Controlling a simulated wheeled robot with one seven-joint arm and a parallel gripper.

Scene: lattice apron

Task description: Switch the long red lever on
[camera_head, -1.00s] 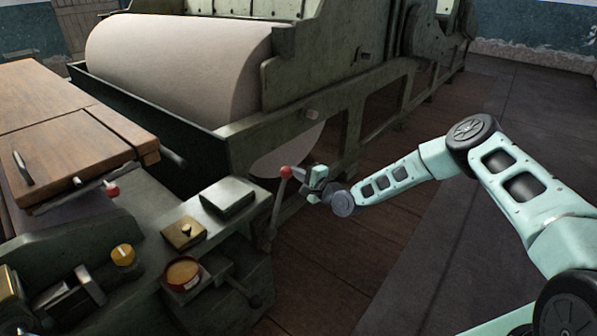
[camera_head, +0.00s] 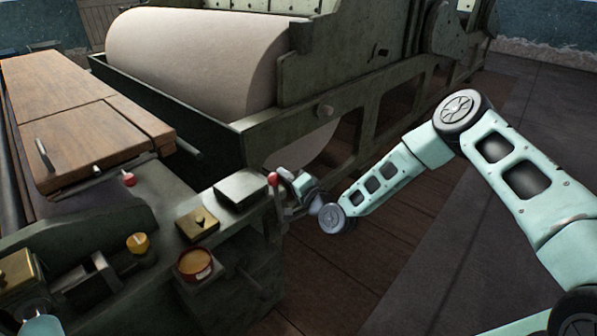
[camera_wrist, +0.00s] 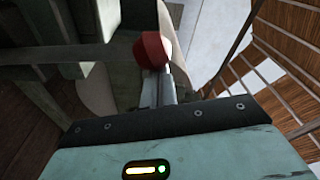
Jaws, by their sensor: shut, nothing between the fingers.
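The long lever has a red knob (camera_head: 273,178) and stands at the right edge of the machine's console. Its shaft runs down beside the console side and is partly hidden. My gripper (camera_head: 288,184) is shut and empty, close against the right side of the lever just below the knob. In the wrist view the red knob (camera_wrist: 151,50) stands right before the grey fingers (camera_wrist: 158,88). I cannot tell for sure whether they touch the shaft.
A shorter red-knobbed control (camera_head: 128,179) sits near the wooden boards (camera_head: 85,145). The console carries a brass box (camera_head: 198,223), a red-rimmed round dish (camera_head: 196,264) and a yellow knob (camera_head: 138,243). A large pale roller (camera_head: 200,60) stands behind. Floor is clear at right.

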